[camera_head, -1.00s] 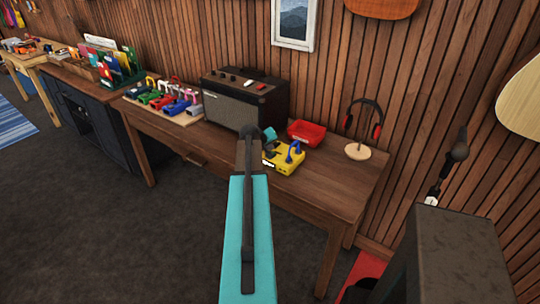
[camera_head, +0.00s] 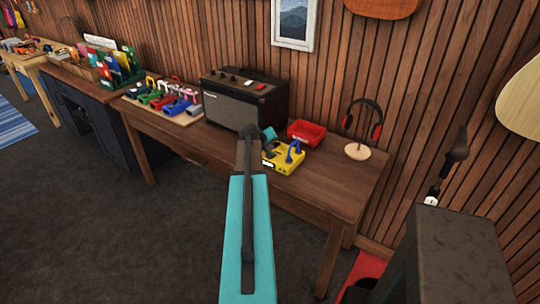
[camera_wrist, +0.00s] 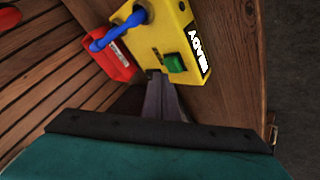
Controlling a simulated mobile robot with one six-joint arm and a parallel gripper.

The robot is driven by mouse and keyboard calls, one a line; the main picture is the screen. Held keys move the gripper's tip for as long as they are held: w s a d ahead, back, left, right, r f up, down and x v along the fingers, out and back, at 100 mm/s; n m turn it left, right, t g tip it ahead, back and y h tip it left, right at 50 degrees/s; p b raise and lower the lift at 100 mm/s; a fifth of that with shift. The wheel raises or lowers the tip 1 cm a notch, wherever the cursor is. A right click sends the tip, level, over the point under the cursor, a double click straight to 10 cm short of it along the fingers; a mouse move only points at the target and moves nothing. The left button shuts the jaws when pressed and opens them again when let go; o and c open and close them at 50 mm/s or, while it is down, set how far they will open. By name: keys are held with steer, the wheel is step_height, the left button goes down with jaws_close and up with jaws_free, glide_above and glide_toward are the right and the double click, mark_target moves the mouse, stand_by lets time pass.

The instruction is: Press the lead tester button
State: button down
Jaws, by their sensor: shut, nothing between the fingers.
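The lead tester is a yellow box (camera_head: 290,160) on the wooden bench, right of the amplifier. A blue lead loops from its top. In the wrist view the yellow box (camera_wrist: 154,37) has a green button (camera_wrist: 174,63) and a white-lettered black label. My gripper (camera_wrist: 154,74) is shut and empty, its tips beside the button, on its left in the wrist view. I cannot tell whether the tips touch the box. In the head view my arm hides the gripper tips and the button.
A black amplifier (camera_head: 244,98) stands to the left, and headphones on a stand (camera_head: 360,130) to the right. Several coloured pedals (camera_head: 165,98) are further left. The bench's right end (camera_head: 350,190) is clear.

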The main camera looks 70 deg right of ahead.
steer(key=shift+f, duration=0.1)
steer(key=shift+s+f+b, duration=0.1)
steer(key=shift+f+b, duration=0.25)
steer(key=shift+b, duration=0.1)
steer(key=shift+f+b, duration=0.4)
steer(key=shift+f, duration=0.05)
stand_by(1.0)
steer(key=shift+r, duration=0.15)
steer(key=shift+r+p, duration=0.35)
steer(key=shift+r, duration=0.4)
stand_by(0.4)
steer(key=shift+r+p, duration=1.1)
steer(key=shift+r, duration=1.4)
